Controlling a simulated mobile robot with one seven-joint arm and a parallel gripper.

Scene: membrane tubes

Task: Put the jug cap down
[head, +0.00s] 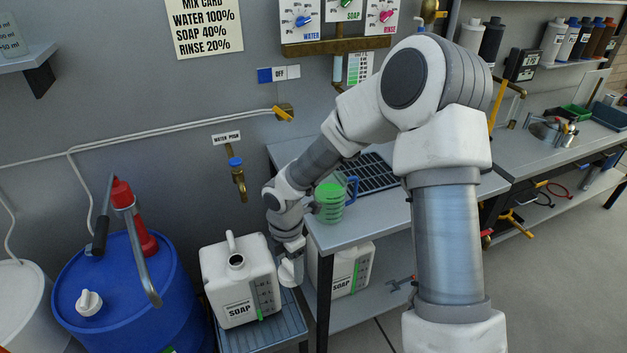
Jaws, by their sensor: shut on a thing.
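A white soap jug (226,284) stands on a low grate stand, upright, with its round mouth open and uncapped. My gripper (290,272) is just right of this jug, low beside the bench's left end, pointing down. I cannot tell whether the cap touches anything below.
The grate stand (262,329) has a bare strip at its front. A blue barrel (120,290) with a red pump stands to the left. The bench (376,208) holds a green-filled measuring jug (328,203) and a dark tray. Another soap jug (349,273) sits on the lower shelf.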

